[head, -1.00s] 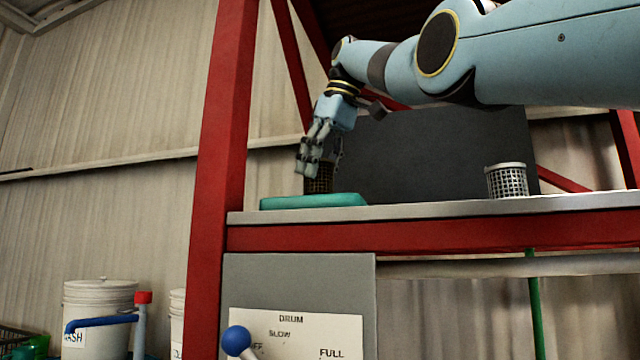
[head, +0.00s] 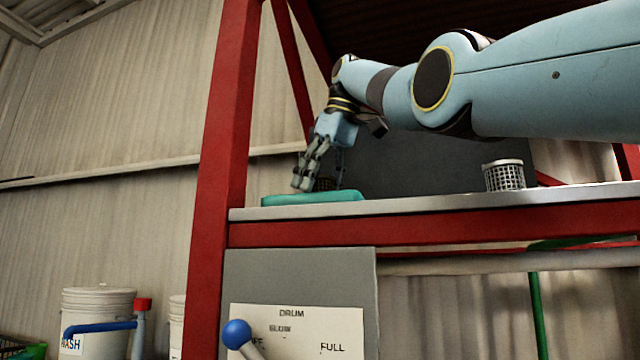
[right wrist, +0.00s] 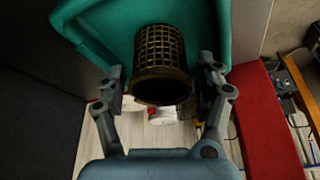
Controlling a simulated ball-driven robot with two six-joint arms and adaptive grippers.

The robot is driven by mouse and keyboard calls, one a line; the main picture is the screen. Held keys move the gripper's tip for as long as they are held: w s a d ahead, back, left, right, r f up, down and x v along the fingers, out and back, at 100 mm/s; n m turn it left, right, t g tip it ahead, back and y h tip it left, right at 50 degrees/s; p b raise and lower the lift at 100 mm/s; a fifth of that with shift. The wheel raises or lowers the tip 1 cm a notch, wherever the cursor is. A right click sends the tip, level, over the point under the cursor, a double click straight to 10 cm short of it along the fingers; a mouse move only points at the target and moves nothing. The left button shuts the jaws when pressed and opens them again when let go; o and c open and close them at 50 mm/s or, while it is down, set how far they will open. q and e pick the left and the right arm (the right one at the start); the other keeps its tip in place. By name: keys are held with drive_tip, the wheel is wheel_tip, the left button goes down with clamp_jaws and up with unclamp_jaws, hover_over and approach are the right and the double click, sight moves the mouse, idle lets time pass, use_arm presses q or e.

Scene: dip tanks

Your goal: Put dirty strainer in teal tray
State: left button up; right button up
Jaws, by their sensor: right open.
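The dirty strainer (head: 327,184), a brown mesh cup, is at the teal tray (head: 313,198) on the shelf. It is partly hidden behind my right gripper (head: 304,182) in the head view. In the right wrist view the strainer (right wrist: 160,55) shows its dark round mouth toward the gripper, with the teal tray (right wrist: 88,22) behind it. My right gripper's fingers (right wrist: 162,84) are open, one on each side of the strainer's mouth end. I cannot tell whether they touch it. My left gripper is not in view.
A clean-looking grey strainer (head: 504,176) stands farther right on the metal shelf (head: 430,201). A red post (head: 218,150) rises left of the tray, and a dark panel (head: 430,155) stands behind. The shelf between tray and grey strainer is clear.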

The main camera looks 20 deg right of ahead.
drive_tip(key=shift+r, duration=0.1)
drive_tip(key=shift+r+p, duration=0.3)
drive_tip(key=p+v, duration=0.4)
drive_tip(key=v, duration=0.7)
drive_tip(key=shift+r, duration=0.3)
drive_tip(key=shift+s+d, duration=0.1)
